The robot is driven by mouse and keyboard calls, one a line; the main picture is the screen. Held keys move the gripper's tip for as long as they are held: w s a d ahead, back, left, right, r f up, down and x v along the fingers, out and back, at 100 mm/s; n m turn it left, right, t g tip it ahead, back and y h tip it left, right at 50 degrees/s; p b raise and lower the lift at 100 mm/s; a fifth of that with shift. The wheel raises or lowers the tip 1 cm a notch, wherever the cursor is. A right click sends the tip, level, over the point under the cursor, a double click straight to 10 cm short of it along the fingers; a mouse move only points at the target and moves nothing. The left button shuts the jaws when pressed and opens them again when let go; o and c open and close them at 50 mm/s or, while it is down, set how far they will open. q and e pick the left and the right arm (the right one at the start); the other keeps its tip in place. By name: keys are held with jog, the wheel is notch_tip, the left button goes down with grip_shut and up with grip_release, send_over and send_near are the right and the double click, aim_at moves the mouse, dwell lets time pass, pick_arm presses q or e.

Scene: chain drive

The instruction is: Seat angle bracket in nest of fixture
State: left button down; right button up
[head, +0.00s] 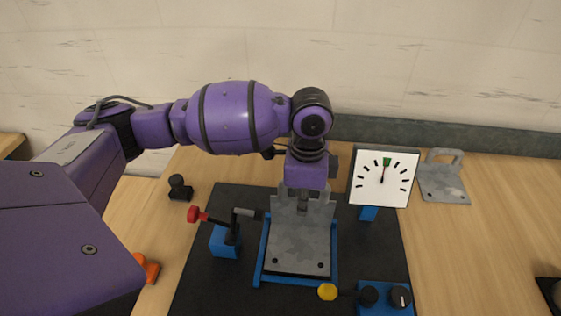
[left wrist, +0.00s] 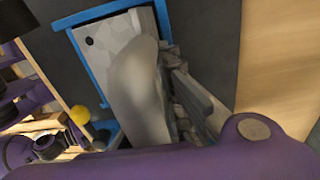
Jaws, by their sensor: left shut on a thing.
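The grey angle bracket (head: 298,253) has a flat plate with two dark holes near its front edge and an upright flange at the back. Its plate lies within the blue-edged nest of the fixture (head: 262,252); I cannot tell whether it sits fully down. My left gripper (head: 303,200) comes down from above and is shut on the upright flange. In the left wrist view the fingers (left wrist: 165,90) are close up and hide much of the bracket (left wrist: 112,42). The blue nest edge (left wrist: 85,75) runs beside the plate there. My right gripper is in neither view.
A toggle clamp (head: 226,240) with a red handle stands left of the nest. A dial gauge (head: 385,178) stands at its back right. A yellow knob (head: 327,292) and a blue block with black knobs (head: 385,299) are in front. A grey plate with a loop (head: 443,182) lies far right.

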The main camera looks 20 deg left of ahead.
pick_arm(q)
jog(key=shift+w+f, duration=0.1)
jog(key=shift+f, duration=0.55)
jog(key=c, duration=1.8)
grip_release()
jog(key=shift+c, duration=0.2)
jog(key=shift+f, duration=0.1)
jog(key=shift+f, duration=0.1)
notch_tip(320, 180, up, 12)
jog(key=shift+w+r, duration=0.15)
